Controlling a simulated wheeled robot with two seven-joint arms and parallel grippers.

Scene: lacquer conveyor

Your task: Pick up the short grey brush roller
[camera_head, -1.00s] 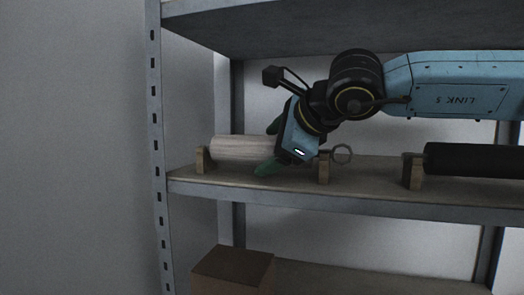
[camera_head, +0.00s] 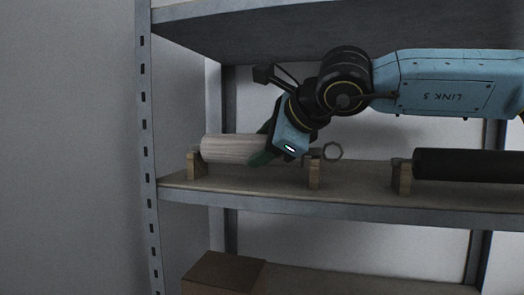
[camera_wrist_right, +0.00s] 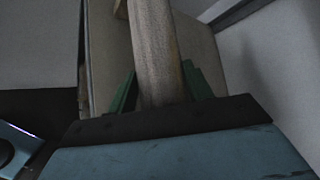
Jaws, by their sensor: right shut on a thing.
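The short grey brush roller (camera_head: 230,148) lies level on the middle shelf, across two wooden cradle blocks. Its left end is at the left block (camera_head: 193,165); its right part is hidden behind my right gripper (camera_head: 264,150). The gripper's green fingers are shut on the roller, one on the far side and one on the near side. In the right wrist view the roller (camera_wrist_right: 155,50) runs up between the green fingers (camera_wrist_right: 160,90). My left gripper is in neither view.
The middle shelf (camera_head: 260,192) has a metal front edge, with another shelf (camera_head: 330,40) close above. A longer black roller (camera_head: 465,165) rests on a block (camera_head: 401,178) at the right. A ring-shaped part (camera_head: 332,151) stands by the middle block (camera_head: 315,175). A brown box (camera_head: 225,275) is below.

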